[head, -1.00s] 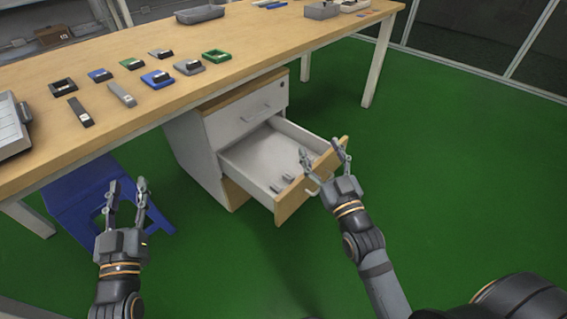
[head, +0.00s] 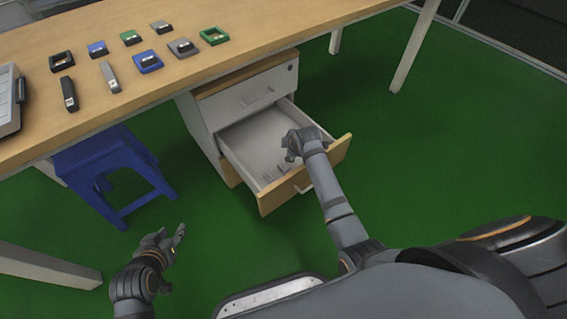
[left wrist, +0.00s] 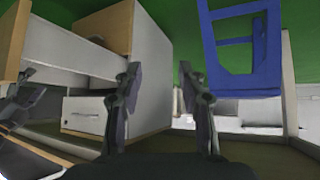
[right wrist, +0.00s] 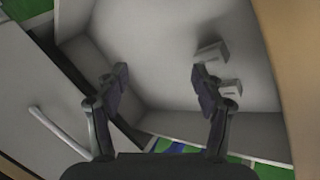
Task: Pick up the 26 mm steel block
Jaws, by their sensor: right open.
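Two small grey blocks lie in the open drawer (head: 240,148). In the right wrist view, one block (right wrist: 211,53) lies beyond the right fingertip and the other block (right wrist: 231,89) just to the right of that finger. I cannot tell which is 26 mm. My right gripper (right wrist: 157,75) is open and empty over the drawer; it also shows in the head view (head: 291,143), where it hides part of the inside. My left gripper (head: 180,236) is away from the drawer, in front of the desk; its fingers are apart and empty in the left wrist view (left wrist: 160,78).
The drawer unit (head: 215,112) stands under the wooden desk (head: 185,45), which carries several gauges and blocks. A blue stool (head: 105,165) stands left of the unit. The drawer's wooden front (head: 280,192) and walls surround the blocks. The green floor to the right is clear.

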